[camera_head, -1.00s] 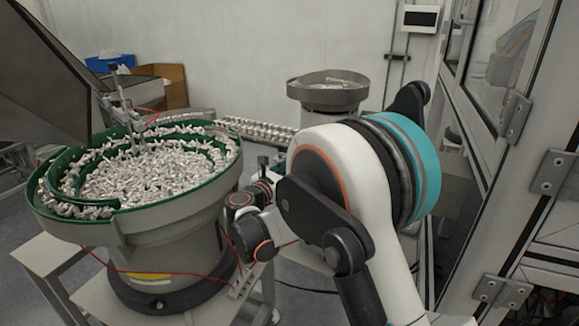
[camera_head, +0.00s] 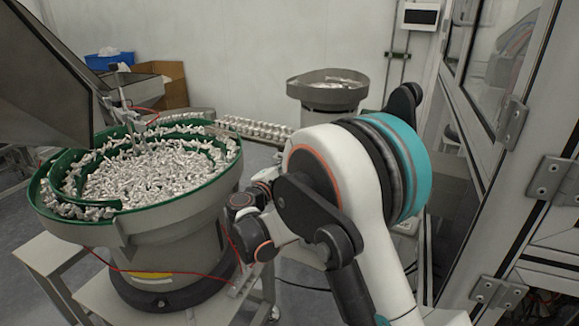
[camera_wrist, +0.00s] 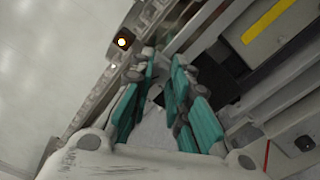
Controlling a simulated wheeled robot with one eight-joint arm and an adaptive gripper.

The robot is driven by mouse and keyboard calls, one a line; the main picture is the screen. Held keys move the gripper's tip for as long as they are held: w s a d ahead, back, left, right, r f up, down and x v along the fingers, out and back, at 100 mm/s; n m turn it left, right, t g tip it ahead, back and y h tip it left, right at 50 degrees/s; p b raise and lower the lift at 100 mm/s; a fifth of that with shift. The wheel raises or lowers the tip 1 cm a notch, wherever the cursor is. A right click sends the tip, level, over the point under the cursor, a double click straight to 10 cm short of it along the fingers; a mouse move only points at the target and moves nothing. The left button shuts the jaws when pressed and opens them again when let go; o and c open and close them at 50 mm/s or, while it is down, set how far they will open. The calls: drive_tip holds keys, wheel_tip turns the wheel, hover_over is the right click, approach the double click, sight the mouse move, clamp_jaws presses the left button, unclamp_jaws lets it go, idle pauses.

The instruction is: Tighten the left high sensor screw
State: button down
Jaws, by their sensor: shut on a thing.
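In the wrist view my gripper (camera_wrist: 165,62) has its two teal-padded fingers close together at the tips, beside a metal rail. The fingers are shut on a small dark part between the tips, which I take to be the left high sensor screw; the fingers and shadow hide its shape. A small dark sensor (camera_wrist: 122,40) with a glowing light sits on the rail, just up and left of the fingertips. In the head view my arm hides the gripper and the screw.
A green-rimmed bowl feeder (camera_head: 130,228) full of metal parts stands left of my arm. A smaller feeder bowl (camera_head: 327,92) stands behind. A framed glass enclosure (camera_head: 500,215) is close on the right. A red cable (camera_head: 150,272) crosses the feeder base.

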drive_tip(key=m, duration=1.2)
drive_tip(key=shift+f+p, duration=0.1)
drive_tip(key=shift+p, duration=0.25)
drive_tip(key=c, duration=1.5)
unclamp_jaws()
drive_tip(key=v, duration=1.2)
